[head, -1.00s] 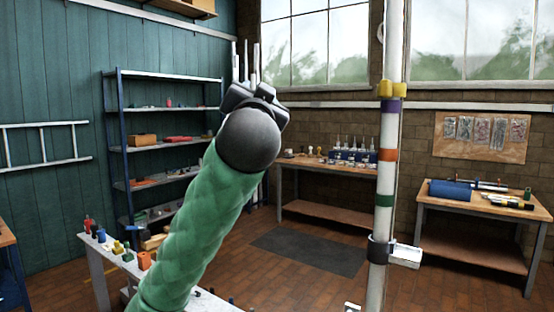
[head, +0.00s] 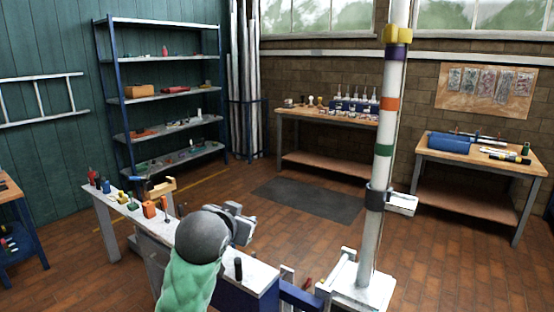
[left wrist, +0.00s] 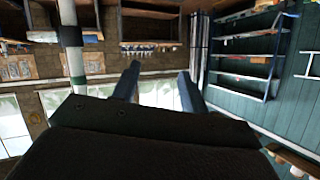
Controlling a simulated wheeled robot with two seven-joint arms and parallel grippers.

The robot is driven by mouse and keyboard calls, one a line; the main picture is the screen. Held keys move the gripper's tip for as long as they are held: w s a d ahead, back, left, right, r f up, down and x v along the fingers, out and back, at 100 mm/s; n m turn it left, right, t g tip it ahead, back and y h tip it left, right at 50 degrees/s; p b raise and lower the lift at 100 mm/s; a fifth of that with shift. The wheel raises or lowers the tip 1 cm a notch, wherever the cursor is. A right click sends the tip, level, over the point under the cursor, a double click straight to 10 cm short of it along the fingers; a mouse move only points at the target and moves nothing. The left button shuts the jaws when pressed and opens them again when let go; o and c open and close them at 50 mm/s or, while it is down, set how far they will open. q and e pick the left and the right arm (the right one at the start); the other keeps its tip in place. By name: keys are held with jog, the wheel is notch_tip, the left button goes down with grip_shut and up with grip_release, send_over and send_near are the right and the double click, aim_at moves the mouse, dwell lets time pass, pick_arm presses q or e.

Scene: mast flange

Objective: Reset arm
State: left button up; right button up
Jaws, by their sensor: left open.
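My left arm comes up from the bottom of the head view in a green sleeve with a dark round wrist. Its gripper (head: 240,222) points right, above the narrow white-topped bench, and its fingers are hard to make out there. In the left wrist view, where the room looks upside down, the two fingers (left wrist: 160,74) stand apart with nothing between them. The white mast (head: 378,195) stands upright to the right, clear of the gripper. It has coloured bands, a yellow clamp (head: 398,35) and a dark collar with a white bracket (head: 402,203). My right gripper is out of view.
The narrow bench (head: 258,278) carries several small tools and coloured parts close around my left arm. A white base (head: 370,292) holds the mast's foot. Shelving (head: 165,98) and two worktables (head: 335,116) (head: 480,163) stand farther back. Open floor and a dark mat (head: 308,198) lie between.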

pick_arm(q)
jog(key=s+a+f+n+g, duration=0.15)
jog(key=s+f, duration=0.35)
jog(key=f, duration=0.5)
jog(key=s+a+f+g, duration=0.25)
jog(key=s+f, duration=0.35)
jog(key=f, duration=0.4)
jog(key=s+a+f+n+g, duration=0.15)
jog(key=s+f, duration=0.35)
jog(key=f, duration=0.5)
jog(key=s+f+g, duration=0.2)
jog(key=s+f, duration=0.5)
jog(key=s, duration=0.3)
jog(key=s+f+g+p, duration=0.1)
jog(key=s+f+g, duration=0.2)
jog(key=s+f, duration=0.4)
jog(key=s, duration=0.4)
jog(key=shift+s+d+f+g+y, duration=0.2)
jog(key=shift+f+g+y, duration=0.15)
jog(key=shift+f+y, duration=0.05)
jog(key=shift+d, duration=0.1)
